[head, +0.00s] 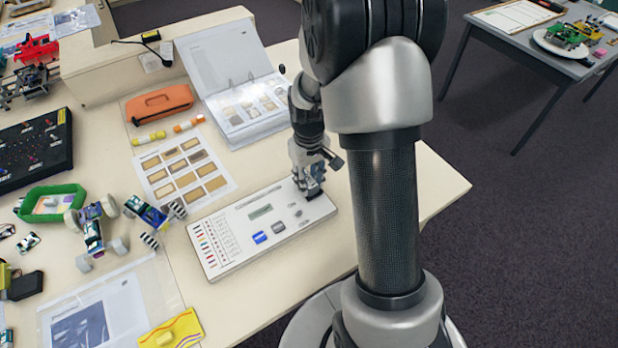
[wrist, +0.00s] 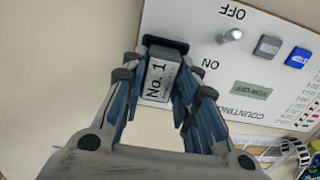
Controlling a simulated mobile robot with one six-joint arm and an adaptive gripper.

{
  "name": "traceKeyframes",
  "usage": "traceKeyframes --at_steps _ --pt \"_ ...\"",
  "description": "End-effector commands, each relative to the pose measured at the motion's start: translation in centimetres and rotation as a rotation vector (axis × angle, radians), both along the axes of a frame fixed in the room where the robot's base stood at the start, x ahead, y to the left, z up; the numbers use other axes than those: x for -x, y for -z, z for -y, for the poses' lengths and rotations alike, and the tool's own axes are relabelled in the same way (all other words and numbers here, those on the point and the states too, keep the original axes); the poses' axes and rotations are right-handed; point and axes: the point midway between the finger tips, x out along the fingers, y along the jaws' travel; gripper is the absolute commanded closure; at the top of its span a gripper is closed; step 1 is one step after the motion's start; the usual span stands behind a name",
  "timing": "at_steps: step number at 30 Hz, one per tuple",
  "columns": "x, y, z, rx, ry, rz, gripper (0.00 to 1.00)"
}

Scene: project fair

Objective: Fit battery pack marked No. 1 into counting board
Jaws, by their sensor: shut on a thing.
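The counting board (head: 240,254) is a flat white panel on the table, with a small display, a blue button and rows of coloured marks. In the wrist view the board (wrist: 200,20) shows ON and OFF lettering beside a metal switch. My gripper (head: 312,192) is over the board's far right end. In the wrist view my gripper (wrist: 164,62) is shut on a light grey battery pack (wrist: 158,80) marked No. 1. A dark patch borders the pack's far end, at the board. I cannot tell whether the pack is seated or only above the board; the fingers hide its sides.
An open ring binder (head: 215,75), an orange case (head: 158,103) and a printed sheet (head: 185,170) lie behind the board. Small toy vehicles (head: 93,228) and a green tray (head: 50,190) stand left. The table right of the board is bare to its edge.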

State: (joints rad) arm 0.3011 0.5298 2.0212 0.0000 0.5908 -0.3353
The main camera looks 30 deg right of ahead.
Motion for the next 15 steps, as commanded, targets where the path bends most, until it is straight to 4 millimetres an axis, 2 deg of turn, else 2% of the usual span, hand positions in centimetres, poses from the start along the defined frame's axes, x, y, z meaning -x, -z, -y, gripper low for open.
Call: traceKeyframes --at_steps 9,10,15 --pt "0.01 0.53 0.00 0.000 0.000 0.000 0.97" --pt "0.00 0.51 0.00 0.000 0.000 0.000 0.71" --pt "0.01 0.47 0.00 0.000 0.000 0.000 0.60"
